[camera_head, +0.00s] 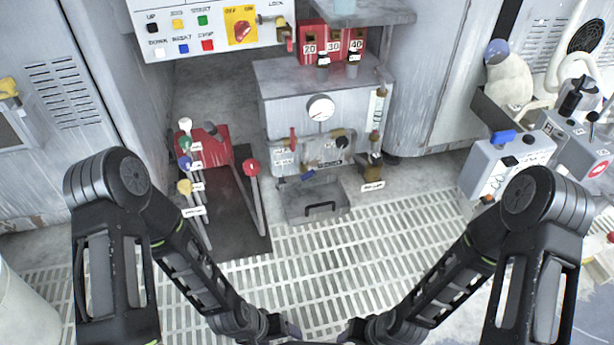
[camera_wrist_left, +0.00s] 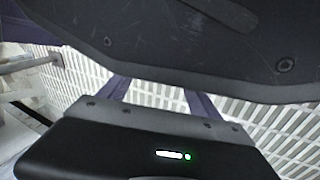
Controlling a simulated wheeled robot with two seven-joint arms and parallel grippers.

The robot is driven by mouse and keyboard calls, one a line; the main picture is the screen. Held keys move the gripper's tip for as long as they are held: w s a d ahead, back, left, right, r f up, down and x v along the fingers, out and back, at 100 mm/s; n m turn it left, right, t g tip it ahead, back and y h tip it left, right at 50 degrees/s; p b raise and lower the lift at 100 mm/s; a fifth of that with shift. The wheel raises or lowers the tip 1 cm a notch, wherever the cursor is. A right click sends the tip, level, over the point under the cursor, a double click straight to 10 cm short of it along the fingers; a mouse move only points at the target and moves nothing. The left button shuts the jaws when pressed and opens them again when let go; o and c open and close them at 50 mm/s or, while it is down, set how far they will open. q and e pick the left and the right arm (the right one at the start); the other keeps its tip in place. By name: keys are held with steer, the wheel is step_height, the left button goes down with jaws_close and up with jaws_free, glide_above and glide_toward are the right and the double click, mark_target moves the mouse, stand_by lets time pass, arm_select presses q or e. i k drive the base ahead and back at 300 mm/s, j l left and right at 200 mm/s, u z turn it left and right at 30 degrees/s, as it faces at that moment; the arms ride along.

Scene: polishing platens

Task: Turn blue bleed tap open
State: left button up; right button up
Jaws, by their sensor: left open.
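A small blue tap handle (camera_head: 308,175) sits low on the front of the grey tank cabinet (camera_head: 290,95), just above a grey drip tray (camera_head: 318,200). I cannot read its label. My left gripper (camera_head: 288,335) is at the bottom edge of the head view, partly cut off, well below and apart from the tap. In the left wrist view, two purplish fingers stand apart with only floor grating between them, so it is open and empty. My right gripper (camera_head: 362,335) is beside it at the bottom edge, mostly cut off; its fingers cannot be made out.
Several levers with coloured knobs (camera_head: 185,125) and a red-knobbed lever (camera_head: 251,166) stand left of the cabinet. A pressure gauge (camera_head: 320,108) and a red valve (camera_head: 293,138) are above the tap. Control boxes (camera_head: 505,160) stand at the right. Floor grating (camera_head: 330,250) in front is clear.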

mark_target(307, 175)
steer(key=u, duration=1.85)
steer(key=k+l, duration=0.25)
steer(key=l, duration=0.15)
steer(key=k+l, duration=0.25)
steer(key=l, duration=0.2)
steer(key=i+l, duration=0.25)
steer(key=l, duration=0.15)
steer(key=i+l, duration=0.3)
steer(key=l, duration=0.1)
